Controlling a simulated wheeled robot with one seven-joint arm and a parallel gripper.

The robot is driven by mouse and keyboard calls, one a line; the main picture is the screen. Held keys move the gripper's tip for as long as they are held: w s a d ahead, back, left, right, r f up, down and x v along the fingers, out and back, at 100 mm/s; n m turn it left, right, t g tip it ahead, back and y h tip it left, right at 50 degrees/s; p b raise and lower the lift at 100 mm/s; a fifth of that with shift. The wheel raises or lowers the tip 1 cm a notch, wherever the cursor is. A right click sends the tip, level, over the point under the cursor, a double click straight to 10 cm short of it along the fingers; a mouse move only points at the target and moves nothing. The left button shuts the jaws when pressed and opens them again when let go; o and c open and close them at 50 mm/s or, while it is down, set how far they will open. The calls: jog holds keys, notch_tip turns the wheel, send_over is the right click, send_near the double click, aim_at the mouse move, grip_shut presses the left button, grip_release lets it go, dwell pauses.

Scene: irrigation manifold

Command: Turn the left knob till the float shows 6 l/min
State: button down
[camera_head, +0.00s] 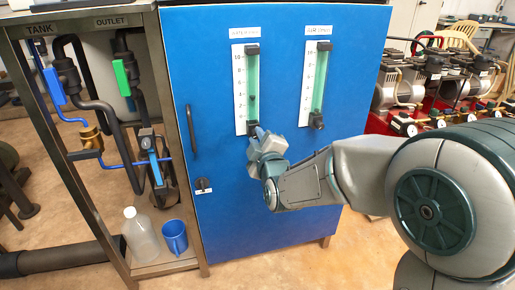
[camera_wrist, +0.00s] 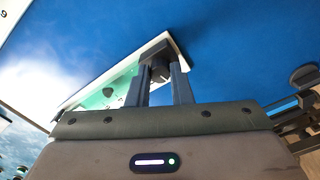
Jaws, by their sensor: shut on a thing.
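The left flow meter (camera_head: 239,90) is a white-scaled strip with a green tube on the blue cabinet door. Its dark float (camera_head: 252,98) sits near the 4 mark, below 6; the exact value is too small to tell. The left knob (camera_wrist: 160,72) is dark and sits at the meter's lower end. My gripper (camera_head: 258,133) reaches it from below right and is shut on it, one finger on each side in the wrist view (camera_wrist: 162,80). In the head view the fingers mostly hide the knob.
A right flow meter (camera_head: 316,85) with its own knob (camera_head: 316,122) is beside it. The blue door (camera_head: 230,200) has a black handle (camera_head: 190,130) and a latch. A pipe rack with a bottle (camera_head: 140,235) and a blue jug (camera_head: 174,237) is at left; compressors (camera_head: 405,88) stand at right.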

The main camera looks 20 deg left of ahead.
jog(key=shift+s+a+n+b, duration=0.1)
jog(key=shift+n+b, duration=1.05)
jog(key=shift+n, duration=1.15)
jog(key=c, duration=1.3)
grip_release()
jog(key=shift+s, duration=0.1)
jog(key=p+v, duration=0.1)
jog(key=v, duration=1.2)
jog(key=shift+s+d+p, duration=0.15)
jog(key=shift+d+p, duration=0.15)
jog(key=shift+p, duration=0.05)
